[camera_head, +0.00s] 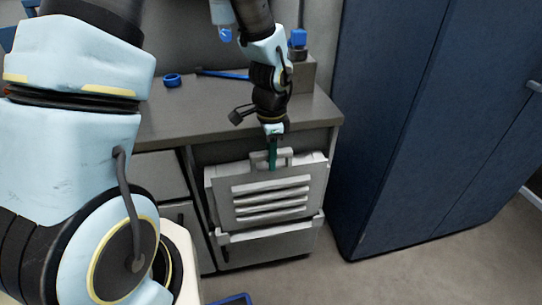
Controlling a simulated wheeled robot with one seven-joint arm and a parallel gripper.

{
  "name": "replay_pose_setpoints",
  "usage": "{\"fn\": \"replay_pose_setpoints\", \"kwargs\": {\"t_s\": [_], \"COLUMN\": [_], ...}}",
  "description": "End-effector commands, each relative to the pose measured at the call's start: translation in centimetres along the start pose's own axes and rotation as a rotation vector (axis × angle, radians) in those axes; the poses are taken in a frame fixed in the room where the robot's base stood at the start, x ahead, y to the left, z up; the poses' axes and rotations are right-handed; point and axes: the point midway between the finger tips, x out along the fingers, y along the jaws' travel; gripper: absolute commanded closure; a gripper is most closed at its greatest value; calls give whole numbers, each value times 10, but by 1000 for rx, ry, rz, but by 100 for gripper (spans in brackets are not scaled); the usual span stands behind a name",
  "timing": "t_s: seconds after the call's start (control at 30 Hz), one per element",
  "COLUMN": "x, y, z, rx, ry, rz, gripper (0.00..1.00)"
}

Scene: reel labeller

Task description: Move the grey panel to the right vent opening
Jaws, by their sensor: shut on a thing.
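The grey panel (238,211) hangs upright from my gripper (272,160), in front of the right side of the grey counter. It has several light horizontal slats and a handle on its top edge. My gripper points down and is shut on this handle. The panel is slightly tilted in the picture and covers most of the opening (206,155) behind it, of which a dark upper strip shows. I cannot tell whether the panel touches the frame around the opening.
The grey counter (318,112) carries a blue ring (172,80), a dark rod with a blue part (222,74) and a small blue-topped item (298,40). A tall dark blue cabinet (390,130) stands close on the right. A blue-rimmed object (236,299) lies low in front. Floor to the right is clear.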

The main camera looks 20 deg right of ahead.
Motion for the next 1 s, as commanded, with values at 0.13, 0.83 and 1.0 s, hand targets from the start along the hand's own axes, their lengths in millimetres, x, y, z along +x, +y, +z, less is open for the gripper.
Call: {"fn": "replay_pose_setpoints", "kwargs": {"t_s": [0.13, 0.83, 1.0], "x": [6, 31, 36], "y": [0, 0, 0], "z": [0, 0, 0], "rx": [0, -1, -1], "ry": [1, 1, 1], "rz": [-1, -1, -1], "gripper": [100, 100, 100]}}
